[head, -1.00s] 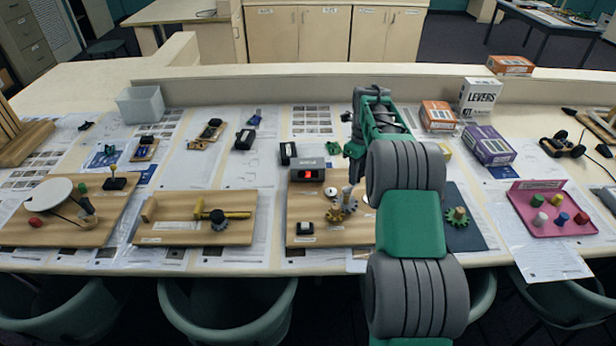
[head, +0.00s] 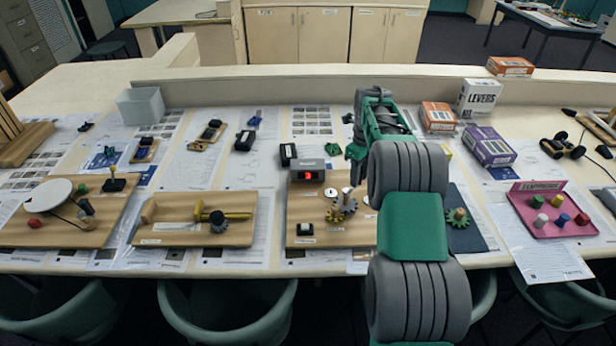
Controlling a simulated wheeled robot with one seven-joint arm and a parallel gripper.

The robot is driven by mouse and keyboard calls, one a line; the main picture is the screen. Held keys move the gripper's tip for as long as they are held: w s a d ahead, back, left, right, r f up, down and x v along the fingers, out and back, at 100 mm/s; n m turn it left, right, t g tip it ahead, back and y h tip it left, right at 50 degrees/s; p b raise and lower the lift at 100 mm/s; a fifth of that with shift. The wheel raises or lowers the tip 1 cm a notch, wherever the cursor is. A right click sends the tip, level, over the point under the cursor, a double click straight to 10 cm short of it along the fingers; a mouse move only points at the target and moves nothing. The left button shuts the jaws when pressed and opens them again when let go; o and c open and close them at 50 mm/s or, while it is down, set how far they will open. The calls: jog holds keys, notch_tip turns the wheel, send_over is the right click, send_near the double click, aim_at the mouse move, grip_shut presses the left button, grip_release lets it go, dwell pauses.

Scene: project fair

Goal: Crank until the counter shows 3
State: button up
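The counter (head: 310,171) is a grey box with a small lit red display, at the back of a wooden gear board (head: 310,218) in the middle of the table. The red digit is too small to read surely. Brass and dark gears (head: 336,214) sit at the front right of the counter, with a light upright peg or handle (head: 347,196) beside them. My gripper (head: 352,178) points down behind and above the gears. My arm hides the board's right side. I cannot tell whether the fingers are open or touch the handle.
A small box with a white button (head: 304,229) sits at the board's front left. Another wooden board with a crank (head: 218,220) stands to the left. A dark mat with a green gear (head: 457,217) and a pink tray (head: 538,226) lie to the right.

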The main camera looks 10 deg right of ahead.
jog(key=o, duration=0.5)
jog(key=shift+r+p, duration=0.4)
jog(key=shift+r, duration=3.65)
